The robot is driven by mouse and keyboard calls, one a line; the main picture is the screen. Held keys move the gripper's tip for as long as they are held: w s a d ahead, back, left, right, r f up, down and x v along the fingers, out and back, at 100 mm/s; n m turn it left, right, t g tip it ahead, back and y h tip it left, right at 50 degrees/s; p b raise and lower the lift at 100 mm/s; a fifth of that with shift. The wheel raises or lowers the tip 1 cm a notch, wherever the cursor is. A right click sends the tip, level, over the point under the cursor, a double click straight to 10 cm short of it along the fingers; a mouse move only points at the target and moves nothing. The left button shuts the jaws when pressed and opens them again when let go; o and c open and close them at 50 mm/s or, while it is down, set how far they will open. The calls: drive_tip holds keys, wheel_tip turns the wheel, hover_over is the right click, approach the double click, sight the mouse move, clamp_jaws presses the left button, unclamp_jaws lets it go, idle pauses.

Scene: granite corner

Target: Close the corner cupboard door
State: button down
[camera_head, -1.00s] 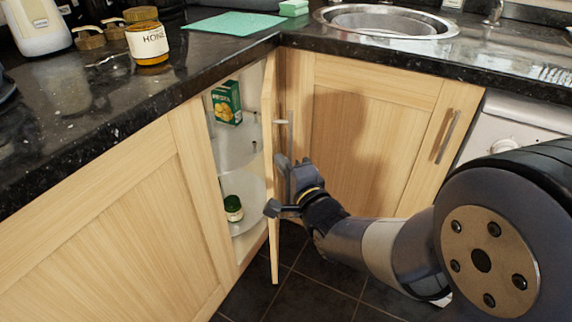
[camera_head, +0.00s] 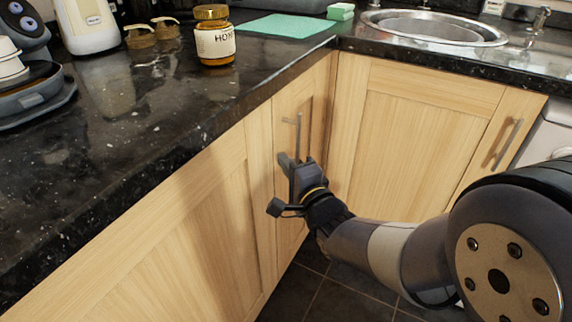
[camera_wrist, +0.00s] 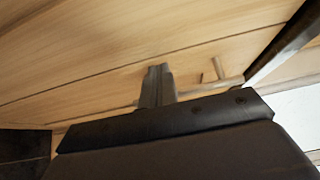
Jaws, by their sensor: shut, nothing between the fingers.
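The corner cupboard door (camera_head: 291,236) is a narrow pale wood panel in the corner. In the head view it lies about in line with the cupboard front, and the shelves inside are hidden. Its metal bar handle (camera_head: 299,135) stands upright near the top. My gripper (camera_head: 288,180) is shut and empty, at the door face by the lower part of the handle; I cannot tell whether it touches. In the wrist view the shut fingers (camera_wrist: 157,83) point at the pale wood, with the handle (camera_wrist: 218,78) just right of them.
A dark granite worktop (camera_head: 150,140) overhangs the cupboards. It bears a honey jar (camera_head: 214,40), a green mat (camera_head: 285,26) and a round sink (camera_head: 435,27). Another cupboard door (camera_head: 415,140) with a bar handle adjoins on the right. Dark floor tiles (camera_head: 335,295) are clear.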

idle(0.3)
drive_tip(key=p+v, duration=0.2)
drive_tip(key=v, duration=0.8)
drive_tip(key=shift+s+d+p, duration=0.15)
drive_tip(key=shift+s+p, duration=0.15)
drive_tip(key=shift+s, duration=0.1)
drive_tip(key=b+x, duration=0.2)
drive_tip(key=x, duration=0.8)
drive_tip(key=shift+w+b, duration=0.3)
drive_tip(key=shift+b, duration=0.05)
drive_tip(key=shift+d, duration=0.3)
